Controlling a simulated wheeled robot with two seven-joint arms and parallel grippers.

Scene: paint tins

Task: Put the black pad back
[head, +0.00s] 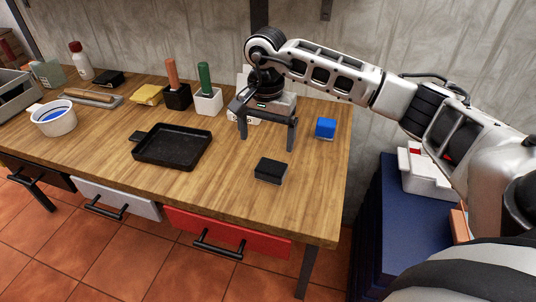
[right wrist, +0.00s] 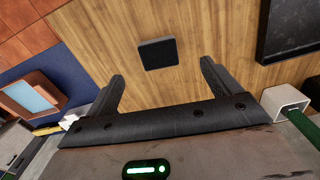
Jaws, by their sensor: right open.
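The black pad (head: 271,170) is a small block with a dark top and a paler lower edge. It lies flat on the wooden table (head: 225,190) near the front right. It also shows in the right wrist view (right wrist: 158,54), beyond the fingers. My right gripper (head: 267,142) points down, open and empty, behind the pad and apart from it. In the right wrist view my right gripper (right wrist: 162,72) has nothing between its fingers. My left gripper is not in view.
A blue block (head: 325,128) lies right of my right gripper. A black tray (head: 173,146) is left of the pad. Behind stand a black holder (head: 178,97) and a white holder (head: 208,101) with handles. The table's front edge is close to the pad.

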